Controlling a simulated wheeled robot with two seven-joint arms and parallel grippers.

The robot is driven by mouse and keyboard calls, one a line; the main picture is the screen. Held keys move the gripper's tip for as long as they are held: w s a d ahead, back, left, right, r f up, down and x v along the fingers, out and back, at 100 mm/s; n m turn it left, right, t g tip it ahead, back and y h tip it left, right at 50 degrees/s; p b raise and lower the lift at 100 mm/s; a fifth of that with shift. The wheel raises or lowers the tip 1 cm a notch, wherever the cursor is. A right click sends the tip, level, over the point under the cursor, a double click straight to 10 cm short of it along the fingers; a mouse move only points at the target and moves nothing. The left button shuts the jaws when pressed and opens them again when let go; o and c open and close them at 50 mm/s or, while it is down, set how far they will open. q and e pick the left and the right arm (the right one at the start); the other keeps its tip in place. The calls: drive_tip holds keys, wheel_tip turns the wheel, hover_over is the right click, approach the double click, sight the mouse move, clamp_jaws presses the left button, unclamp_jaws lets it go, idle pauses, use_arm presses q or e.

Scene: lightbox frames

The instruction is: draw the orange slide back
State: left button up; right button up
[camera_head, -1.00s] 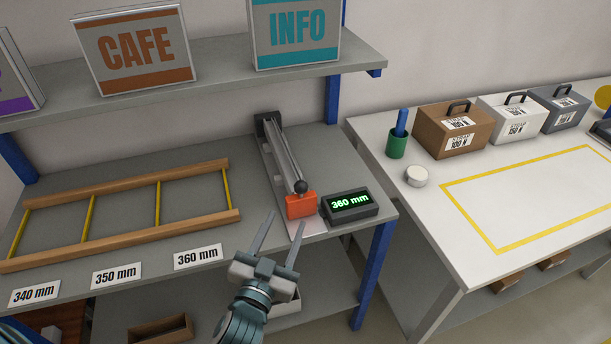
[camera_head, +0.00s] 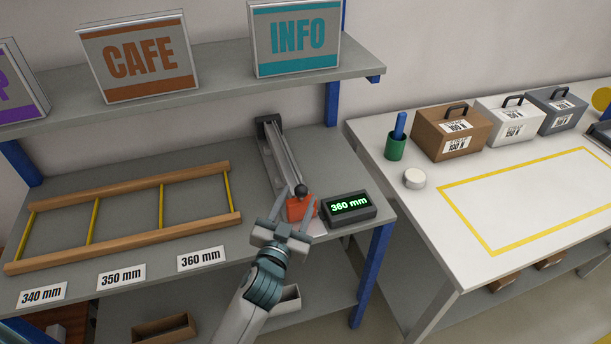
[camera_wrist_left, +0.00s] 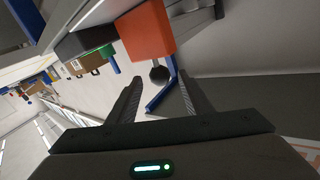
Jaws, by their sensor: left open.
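The orange slide (camera_head: 301,209) sits at the near end of a grey metal rail (camera_head: 282,157) on the workbench, with a black ball knob (camera_head: 301,190) on it. My left gripper (camera_head: 297,203) is open at the slide, its fingers partly covering the block. In the left wrist view the orange slide (camera_wrist_left: 147,32) is ahead, and its black knob (camera_wrist_left: 160,73) shows between the two open fingertips (camera_wrist_left: 160,78). I cannot tell whether a finger touches it. The display (camera_head: 349,205) beside the slide reads 360 mm. My right gripper is not in view.
A wooden frame with yellow rungs (camera_head: 125,229) lies left of the rail, behind cards marked 340, 350 and 360 mm (camera_head: 201,259). A shelf with signs (camera_head: 220,75) hangs above. A white table with cases (camera_head: 452,133) stands at the right.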

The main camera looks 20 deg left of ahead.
use_arm(q)
drive_tip(key=w+p, duration=0.1)
drive_tip(key=w, duration=0.6)
drive_tip(key=shift+w, duration=0.3)
drive_tip(key=shift+c, duration=0.4)
clamp_jaws()
drive_tip(key=s+d, duration=0.3)
drive_tip(key=s, duration=0.2)
drive_tip(key=shift+d+p, duration=0.25)
drive_tip(key=shift+p, duration=0.05)
unclamp_jaws()
drive_tip(key=shift+s+f, duration=0.1)
drive_tip(key=shift+s, duration=0.05)
drive_tip(key=shift+o, duration=0.4)
drive_tip(key=shift+s+d, duration=0.1)
drive_tip(key=shift+d, duration=0.05)
